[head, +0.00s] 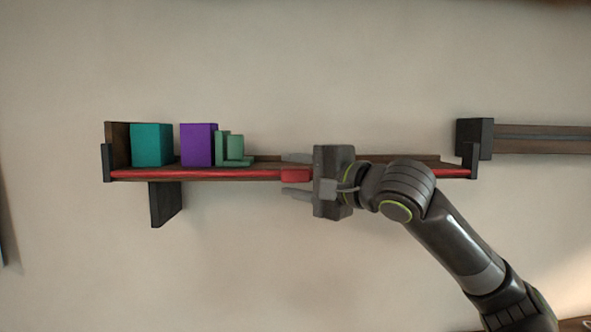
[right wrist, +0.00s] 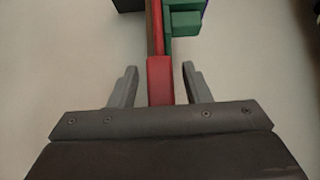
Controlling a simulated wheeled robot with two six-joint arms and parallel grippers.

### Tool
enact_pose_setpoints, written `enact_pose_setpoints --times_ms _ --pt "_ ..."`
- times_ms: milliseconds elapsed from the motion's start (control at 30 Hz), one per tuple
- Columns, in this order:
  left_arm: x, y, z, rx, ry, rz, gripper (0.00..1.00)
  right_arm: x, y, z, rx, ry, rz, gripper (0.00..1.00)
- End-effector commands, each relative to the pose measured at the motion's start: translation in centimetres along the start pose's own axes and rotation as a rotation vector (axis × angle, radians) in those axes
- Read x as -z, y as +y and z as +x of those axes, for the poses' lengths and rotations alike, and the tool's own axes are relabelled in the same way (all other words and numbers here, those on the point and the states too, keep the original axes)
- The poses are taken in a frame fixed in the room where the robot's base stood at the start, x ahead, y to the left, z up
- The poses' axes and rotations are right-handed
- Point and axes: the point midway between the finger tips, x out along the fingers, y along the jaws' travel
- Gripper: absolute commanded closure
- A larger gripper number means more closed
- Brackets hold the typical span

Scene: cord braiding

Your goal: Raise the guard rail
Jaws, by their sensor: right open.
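The guard rail (head: 215,173) is a long red bar low along the front edge of the wooden shelf, between two dark end posts. Its thicker red grip (head: 295,175) is near the middle; it also shows in the right wrist view (right wrist: 160,80). My right gripper (head: 297,175) is open, one finger above the grip and one below. In the right wrist view the fingers (right wrist: 160,86) stand either side of the grip with gaps on both sides. My right arm hides part of the rail's right half. My left gripper is not in view.
On the shelf (head: 270,161) stand a teal box (head: 151,145), a purple box (head: 198,145) and a green stepped block (head: 233,150), all towards the left. A dark bracket (head: 165,204) hangs below. Another wall-mounted shelf (head: 545,139) is at the right.

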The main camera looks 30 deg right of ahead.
Motion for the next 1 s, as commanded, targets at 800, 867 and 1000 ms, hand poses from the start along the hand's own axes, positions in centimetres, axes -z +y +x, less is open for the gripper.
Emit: enact_pose_setpoints --times_ms 800,867,1000 --pt "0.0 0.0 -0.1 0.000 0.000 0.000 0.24 0.0 0.0 0.1 0.000 0.000 0.001 1.00" --pt "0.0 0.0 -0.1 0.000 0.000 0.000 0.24 0.0 -0.1 0.1 0.000 0.000 0.001 1.00" --pt "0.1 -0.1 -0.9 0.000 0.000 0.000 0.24 0.0 -1.1 0.1 0.001 -0.001 0.001 1.00"
